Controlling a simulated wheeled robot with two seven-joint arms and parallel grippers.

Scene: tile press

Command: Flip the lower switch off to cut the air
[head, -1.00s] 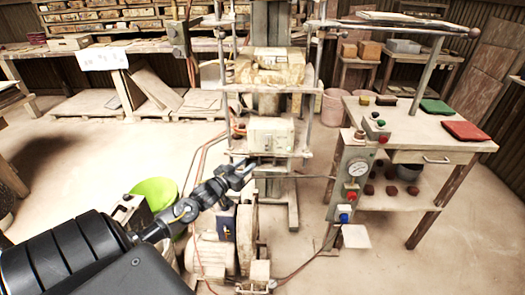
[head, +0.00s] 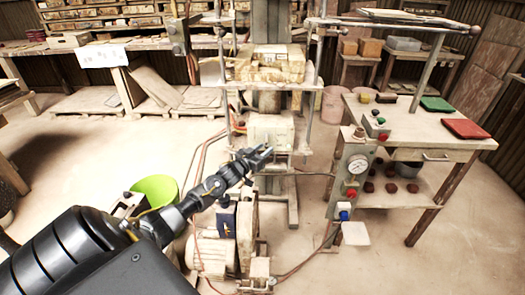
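A grey control panel (head: 336,197) stands at the left side of the bench with a round white gauge (head: 358,164). Below the gauge is a red control (head: 351,193), and lower down a blue control (head: 344,215), the lower of the two. Their on or off positions are too small to tell. My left gripper (head: 264,154) reaches in from the lower left, left of the panel and in front of the press. Its fingers look apart with nothing between them, and it touches neither control. My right gripper is not in view.
The press frame (head: 311,95) with its upright rods stands behind my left gripper. A motor (head: 213,252) and hoses lie below. The bench (head: 420,130) with a green tile (head: 436,104) and red tile (head: 466,129) is at right. A green bucket (head: 158,188) stands at left.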

